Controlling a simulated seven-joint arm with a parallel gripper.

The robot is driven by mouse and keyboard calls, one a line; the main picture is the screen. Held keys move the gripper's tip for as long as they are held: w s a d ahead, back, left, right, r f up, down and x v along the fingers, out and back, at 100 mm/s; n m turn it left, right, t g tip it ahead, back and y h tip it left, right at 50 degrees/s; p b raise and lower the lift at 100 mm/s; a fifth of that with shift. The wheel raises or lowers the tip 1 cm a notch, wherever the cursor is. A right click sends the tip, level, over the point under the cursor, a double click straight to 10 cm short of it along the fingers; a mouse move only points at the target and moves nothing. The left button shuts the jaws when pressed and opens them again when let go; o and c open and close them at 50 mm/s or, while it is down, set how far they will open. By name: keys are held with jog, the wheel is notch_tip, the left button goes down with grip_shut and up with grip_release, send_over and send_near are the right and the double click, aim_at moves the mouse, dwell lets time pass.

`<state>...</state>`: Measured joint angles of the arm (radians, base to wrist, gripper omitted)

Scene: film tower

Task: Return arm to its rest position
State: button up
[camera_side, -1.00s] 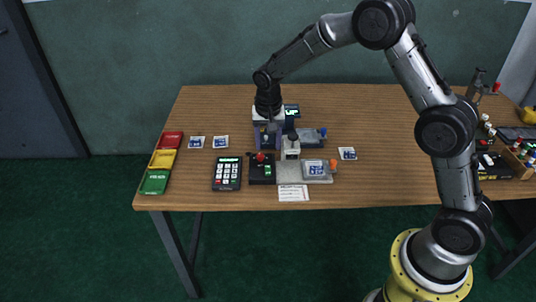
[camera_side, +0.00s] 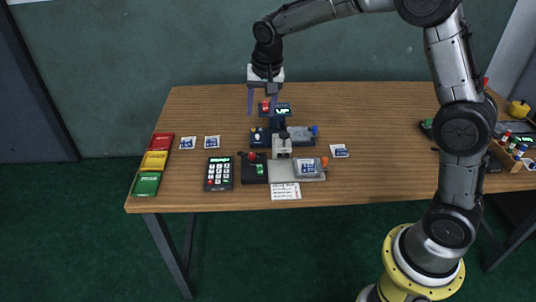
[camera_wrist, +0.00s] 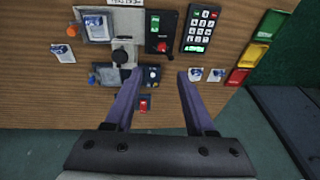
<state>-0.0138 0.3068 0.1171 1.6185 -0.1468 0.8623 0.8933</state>
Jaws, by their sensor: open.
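My gripper (camera_side: 262,101) hangs above the back of the table, its two purple fingers apart and nothing between them. In the wrist view my gripper (camera_wrist: 154,74) also shows open and empty, with a small box with a red switch (camera_wrist: 143,103) below and between the fingers. My arm reaches in from the right, over the table. In the side view the fingers stand clear above the film tower device (camera_side: 283,139), behind its upright part.
The wooden table (camera_side: 370,115) holds a keypad (camera_side: 219,173), a red-knobbed control box (camera_side: 254,168), a grey plate (camera_side: 300,171) and a display reading "UP" (camera_side: 283,110). Red, yellow and green trays (camera_side: 147,183) line the left edge. Flat blue-and-white squares (camera_side: 340,151) lie about. A bottle rack (camera_side: 510,153) stands right.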

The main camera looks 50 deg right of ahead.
jog(key=s+r+n+t, duration=0.1)
jog(key=s+r+t, duration=0.1)
jog(key=s+r, duration=0.55)
jog(key=s+r+n+t, duration=0.1)
jog(key=s+r, duration=0.4)
jog(key=s, duration=0.5)
jog(key=s+a+f+n, duration=0.1)
jog(key=s+f+n, duration=0.2)
jog(key=s, duration=0.4)
jog(key=s+f+n+y, duration=0.1)
jog(key=s+f+n, duration=0.2)
jog(key=s, duration=0.4)
jog(key=shift+s+a+f+n, duration=0.2)
jog(key=shift+a+f+n, duration=0.2)
jog(key=shift+n, duration=0.2)
